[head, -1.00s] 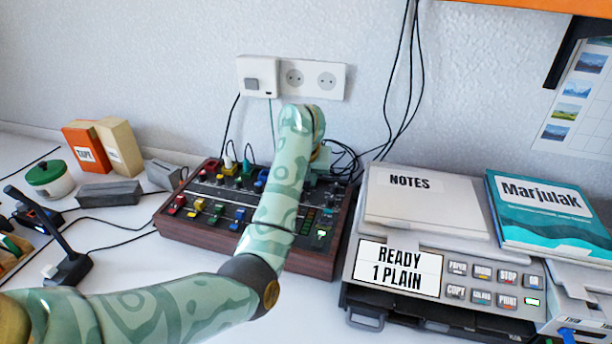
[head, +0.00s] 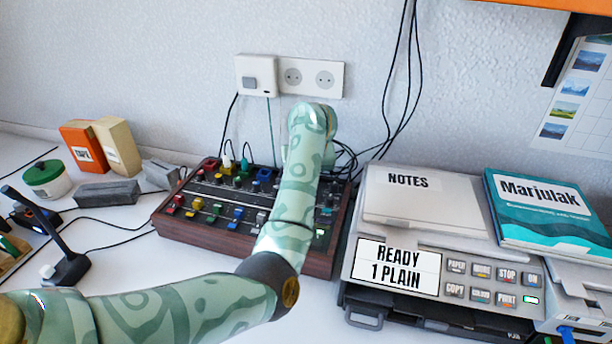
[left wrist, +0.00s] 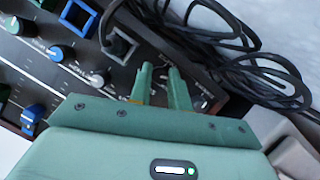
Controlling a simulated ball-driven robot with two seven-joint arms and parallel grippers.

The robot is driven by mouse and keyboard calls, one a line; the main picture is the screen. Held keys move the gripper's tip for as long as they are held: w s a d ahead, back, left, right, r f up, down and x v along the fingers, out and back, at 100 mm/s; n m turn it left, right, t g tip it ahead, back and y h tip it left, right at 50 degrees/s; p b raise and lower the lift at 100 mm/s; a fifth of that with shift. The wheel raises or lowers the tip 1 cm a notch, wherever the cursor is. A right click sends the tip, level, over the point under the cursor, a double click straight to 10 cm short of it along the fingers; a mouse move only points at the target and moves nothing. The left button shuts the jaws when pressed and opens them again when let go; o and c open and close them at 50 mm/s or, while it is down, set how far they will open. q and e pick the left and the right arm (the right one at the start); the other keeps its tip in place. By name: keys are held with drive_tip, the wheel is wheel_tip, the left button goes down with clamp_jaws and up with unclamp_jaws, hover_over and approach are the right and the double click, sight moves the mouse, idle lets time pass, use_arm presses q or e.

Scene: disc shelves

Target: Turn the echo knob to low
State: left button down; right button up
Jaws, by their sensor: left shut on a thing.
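The mixer (head: 205,233) is a dark panel with wooden sides, and it lies flat on the table against the wall. In the left wrist view its panel shows a blue knob (left wrist: 61,53) and a grey knob (left wrist: 98,78) in a row. My left gripper (left wrist: 161,70) is down at the panel past the grey knob, shut on a small part there, apparently a knob. The fingers and gripper body hide most of that part, and its label and pointer cannot be read. In the head view my left arm covers the mixer's right part and hides the gripper. My right gripper is not in view.
Black cables (left wrist: 235,45) lie coiled behind the mixer. A printer (head: 395,266) with a notes pad (head: 415,195) stands close on the right. A desk microphone (head: 68,262) and grey blocks (head: 108,193) are on the left. A wall socket (head: 310,78) is behind.

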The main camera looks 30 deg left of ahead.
use_arm(q)
drive_tip(key=c, duration=1.3)
unclamp_jaws()
drive_tip(key=shift+s, duration=0.1)
drive_tip(key=shift+r, duration=0.1)
